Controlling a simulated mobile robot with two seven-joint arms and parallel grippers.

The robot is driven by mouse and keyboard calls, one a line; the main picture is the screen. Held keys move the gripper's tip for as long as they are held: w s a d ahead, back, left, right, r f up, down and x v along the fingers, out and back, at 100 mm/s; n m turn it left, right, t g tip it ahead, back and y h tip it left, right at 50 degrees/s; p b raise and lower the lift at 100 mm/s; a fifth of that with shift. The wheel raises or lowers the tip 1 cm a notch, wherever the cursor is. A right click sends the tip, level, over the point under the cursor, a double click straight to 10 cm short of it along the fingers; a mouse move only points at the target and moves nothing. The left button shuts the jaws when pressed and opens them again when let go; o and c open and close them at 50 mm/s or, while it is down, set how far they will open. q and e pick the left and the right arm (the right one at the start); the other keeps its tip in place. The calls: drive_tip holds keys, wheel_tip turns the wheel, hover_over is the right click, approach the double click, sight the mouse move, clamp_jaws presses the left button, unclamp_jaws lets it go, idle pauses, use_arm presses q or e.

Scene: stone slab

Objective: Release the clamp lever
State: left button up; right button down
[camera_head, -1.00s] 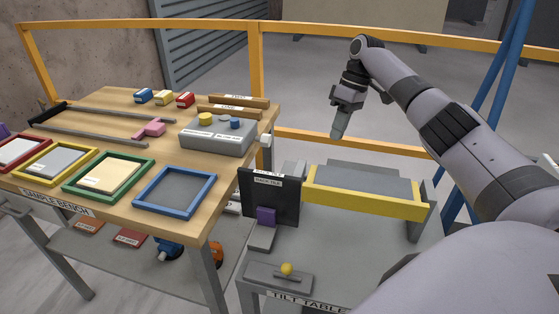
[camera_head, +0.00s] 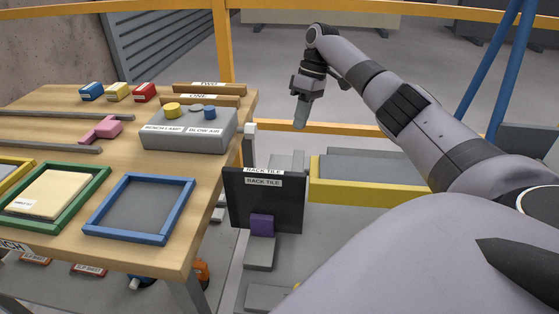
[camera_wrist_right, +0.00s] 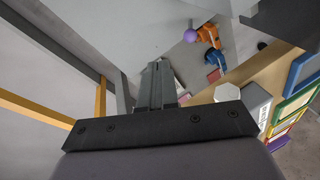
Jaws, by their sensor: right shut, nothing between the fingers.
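I cannot make out for certain which part is the clamp lever. My right gripper (camera_head: 301,123) is shut and empty, pointing down in the air behind the plate and the yellow-edged slab table. In the right wrist view its dark fingers (camera_wrist_right: 156,85) are together, touching nothing. My left gripper is out of view.
The wooden bench (camera_head: 60,225) on the left holds coloured frames and a grey control box (camera_head: 188,130) with knobs. The yellow-edged tray (camera_head: 365,193) is partly behind my right arm. A yellow railing (camera_head: 224,50) runs behind. A purple ball (camera_wrist_right: 190,35) shows in the wrist view.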

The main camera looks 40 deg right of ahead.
drive_tip(key=b+x, duration=0.1)
drive_tip(key=x, duration=0.9)
drive_tip(key=shift+s+f, duration=0.1)
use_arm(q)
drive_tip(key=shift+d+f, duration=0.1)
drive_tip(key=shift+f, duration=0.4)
use_arm(e)
drive_tip(key=shift+s+a+f, duration=0.1)
drive_tip(key=shift+a+f, duration=0.05)
drive_tip(key=shift+a, duration=0.85)
drive_tip(key=shift+s+a+f, duration=0.1)
drive_tip(key=shift+a, duration=0.9)
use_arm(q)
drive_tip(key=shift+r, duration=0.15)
